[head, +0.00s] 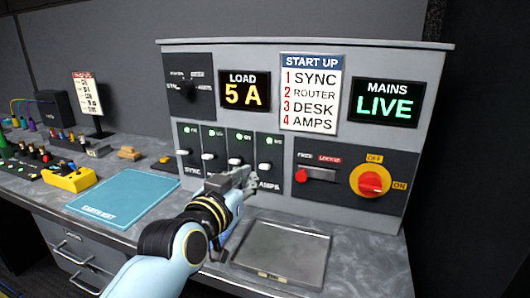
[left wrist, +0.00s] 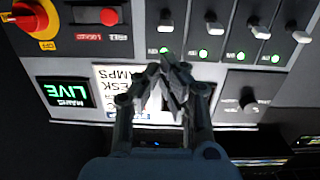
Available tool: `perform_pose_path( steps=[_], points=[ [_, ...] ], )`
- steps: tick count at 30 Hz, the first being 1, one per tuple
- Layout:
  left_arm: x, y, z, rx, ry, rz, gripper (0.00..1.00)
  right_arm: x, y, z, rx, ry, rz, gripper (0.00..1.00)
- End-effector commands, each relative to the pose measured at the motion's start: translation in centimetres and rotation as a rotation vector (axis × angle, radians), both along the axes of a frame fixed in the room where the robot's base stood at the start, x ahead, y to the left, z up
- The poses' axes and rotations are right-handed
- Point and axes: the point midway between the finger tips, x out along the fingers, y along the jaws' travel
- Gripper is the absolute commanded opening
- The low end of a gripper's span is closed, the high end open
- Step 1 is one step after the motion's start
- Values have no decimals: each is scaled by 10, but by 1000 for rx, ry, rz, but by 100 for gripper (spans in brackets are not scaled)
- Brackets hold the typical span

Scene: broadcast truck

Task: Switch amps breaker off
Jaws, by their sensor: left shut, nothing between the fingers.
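The amps breaker (head: 264,167) is the rightmost of a row of white-tipped levers on the grey panel, above the AMPS label. Its green lamp is lit, and its lever sits like its neighbours'. In the left wrist view, which is upside down, the amps breaker (left wrist: 166,29) is the leftmost lever. My left gripper (head: 248,182) is in front of the panel, just below the amps lever, partly covering the labels. It is shut and empty. In the left wrist view its fingertips (left wrist: 175,70) appear near the amps lamp; I cannot tell whether they touch the panel. My right gripper is not in view.
The load display (head: 245,91) reads 5 A and the mains display (head: 388,103) reads LIVE. A red-and-yellow rotary switch (head: 370,183) and a red slider (head: 316,174) are right of the breakers. A grey tray (head: 283,254) and a blue mat (head: 124,197) lie on the desk.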

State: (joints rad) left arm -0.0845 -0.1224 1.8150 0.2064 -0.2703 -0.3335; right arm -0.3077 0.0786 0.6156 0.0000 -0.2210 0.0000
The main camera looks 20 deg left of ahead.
Motion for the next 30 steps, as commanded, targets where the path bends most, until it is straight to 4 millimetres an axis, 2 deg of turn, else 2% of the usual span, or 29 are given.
perform_pose_path(
  steps=[1, 5, 15, 19, 23, 30],
  points=[
    [6, -1, 16, -5, -39, 7, 0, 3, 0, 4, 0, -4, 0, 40],
    [13, -2, 37, -11, -100, 21, 0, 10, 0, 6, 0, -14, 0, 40],
    [14, -2, 39, -11, -109, 24, 0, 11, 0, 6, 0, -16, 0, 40],
    [21, -2, 39, -10, -109, 23, 0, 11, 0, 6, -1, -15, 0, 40],
    [40, -3, 40, -9, -110, 23, 0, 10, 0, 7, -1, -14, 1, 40],
    [92, -4, 37, -9, -111, 23, 0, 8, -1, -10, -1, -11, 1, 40]
  ],
)
